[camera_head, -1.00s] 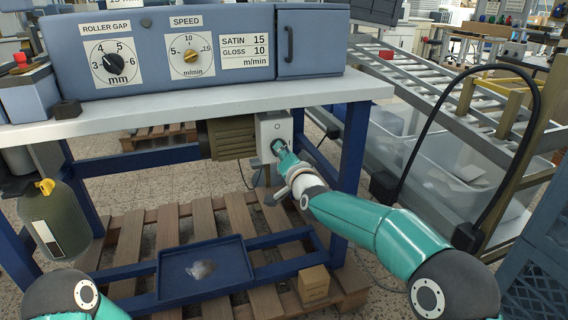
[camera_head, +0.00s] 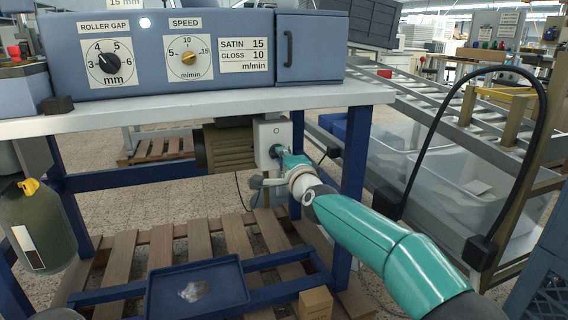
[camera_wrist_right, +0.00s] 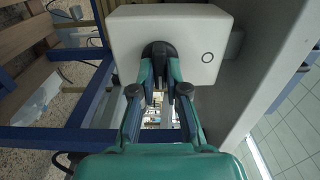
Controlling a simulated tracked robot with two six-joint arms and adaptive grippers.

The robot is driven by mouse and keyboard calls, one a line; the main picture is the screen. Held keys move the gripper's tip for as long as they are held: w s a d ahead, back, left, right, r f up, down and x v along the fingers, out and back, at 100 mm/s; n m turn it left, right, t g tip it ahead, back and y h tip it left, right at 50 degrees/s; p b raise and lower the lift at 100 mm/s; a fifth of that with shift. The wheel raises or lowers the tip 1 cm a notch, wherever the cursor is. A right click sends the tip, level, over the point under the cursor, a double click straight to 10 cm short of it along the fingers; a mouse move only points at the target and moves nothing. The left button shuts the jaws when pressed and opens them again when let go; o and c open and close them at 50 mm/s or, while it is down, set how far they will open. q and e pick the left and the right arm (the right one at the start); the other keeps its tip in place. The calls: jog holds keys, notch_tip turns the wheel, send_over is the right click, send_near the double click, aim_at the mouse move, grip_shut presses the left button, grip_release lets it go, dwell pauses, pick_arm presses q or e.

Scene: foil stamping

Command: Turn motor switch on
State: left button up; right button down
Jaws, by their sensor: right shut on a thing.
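The motor switch box (camera_head: 272,131) is a pale grey box under the bench top, to the right of the dark ribbed motor (camera_head: 229,147). A circle mark shows on its face. My right gripper (camera_head: 278,152) reaches in from the right and is at the front of the box. In the right wrist view the box (camera_wrist_right: 195,30) fills the top, and the two fingers of my right gripper (camera_wrist_right: 160,78) are shut on the black switch knob (camera_wrist_right: 158,50). The knob is mostly hidden in the head view. My left gripper is not in view.
The blue cabinet above carries a roller gap dial (camera_head: 108,63) and a speed dial (camera_head: 189,58). A blue tray (camera_head: 197,287) and a cardboard box (camera_head: 316,302) are low near the pallet (camera_head: 210,236). A blue table leg (camera_head: 355,150) stands right of the switch box.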

jog(key=shift+w+d+f+m, duration=0.1)
jog(key=shift+d+f+m, duration=0.1)
jog(key=shift+m, duration=0.1)
jog(key=c, duration=1.2)
grip_release()
jog(key=shift+a+r, duration=0.1)
jog(key=v, duration=1.2)
